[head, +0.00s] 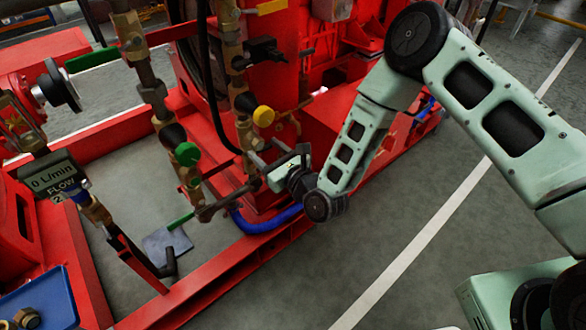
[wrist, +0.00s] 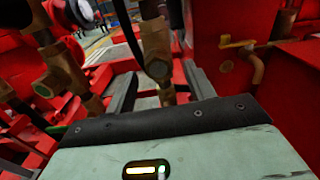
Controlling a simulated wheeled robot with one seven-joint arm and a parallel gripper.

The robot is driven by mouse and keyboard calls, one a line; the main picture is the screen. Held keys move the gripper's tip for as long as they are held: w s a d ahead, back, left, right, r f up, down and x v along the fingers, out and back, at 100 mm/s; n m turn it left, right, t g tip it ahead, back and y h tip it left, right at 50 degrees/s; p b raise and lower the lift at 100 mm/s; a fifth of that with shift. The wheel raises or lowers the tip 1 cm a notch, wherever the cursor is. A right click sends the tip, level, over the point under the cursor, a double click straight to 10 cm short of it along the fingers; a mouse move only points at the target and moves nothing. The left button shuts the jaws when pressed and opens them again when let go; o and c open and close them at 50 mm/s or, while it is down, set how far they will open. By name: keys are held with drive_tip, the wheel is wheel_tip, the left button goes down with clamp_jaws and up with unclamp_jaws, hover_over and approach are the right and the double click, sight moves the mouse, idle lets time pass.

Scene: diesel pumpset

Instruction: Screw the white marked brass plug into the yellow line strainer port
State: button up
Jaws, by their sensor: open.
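My gripper (head: 257,168) is open, its two dark fingers pointing left toward the brass pipework. In the wrist view the fingers (wrist: 160,72) stand apart, with a brass strainer body (wrist: 156,40) seen between and beyond them. Its round end faces the camera; I cannot tell whether that end is an open port or holds a plug. In the head view this pipe appears to be the one with the yellow round knob (head: 263,116). No white mark is visible on any brass piece. Brass fittings (head: 27,317) lie in the blue tray (head: 55,300), their marks too small to tell.
A parallel brass line with a green round knob (head: 187,153) stands to the left. A flow meter (head: 52,180) stands farther left. A red frame rail (head: 215,285) and blue hose (head: 265,222) lie below my gripper. The grey floor (head: 420,260) at right is clear.

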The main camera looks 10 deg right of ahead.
drive_tip(key=p+v, duration=0.2)
drive_tip(key=v, duration=1.4)
drive_tip(key=shift+p, duration=0.4)
drive_tip(key=shift+w+r, duration=0.1)
drive_tip(key=s+a+r+n+g+h, duration=0.1)
drive_tip(key=a+r+n+g, duration=0.3)
drive_tip(key=n, duration=0.7)
drive_tip(key=a+r+n+g+h, duration=0.1)
drive_tip(key=r+n+g, duration=0.2)
drive_tip(key=n+g, duration=0.55)
drive_tip(key=s+d+r+n+g+h, duration=0.1)
drive_tip(key=s+d+r+n+h, duration=0.35)
drive_tip(key=s+r+n, duration=0.35)
drive_tip(key=s+d+r+n+g+h, duration=0.2)
drive_tip(key=s+d+r+n+h, duration=0.1)
drive_tip(key=s+d+r+n, duration=0.5)
wheel_tip(320, 180, up, 28)
drive_tip(key=s+a+p, duration=0.1)
drive_tip(key=a+p, duration=0.1)
drive_tip(key=p, duration=2.7)
drive_tip(key=shift+s+n+p, duration=0.3)
drive_tip(key=shift+n+p, duration=0.1)
drive_tip(key=shift+n, duration=0.05)
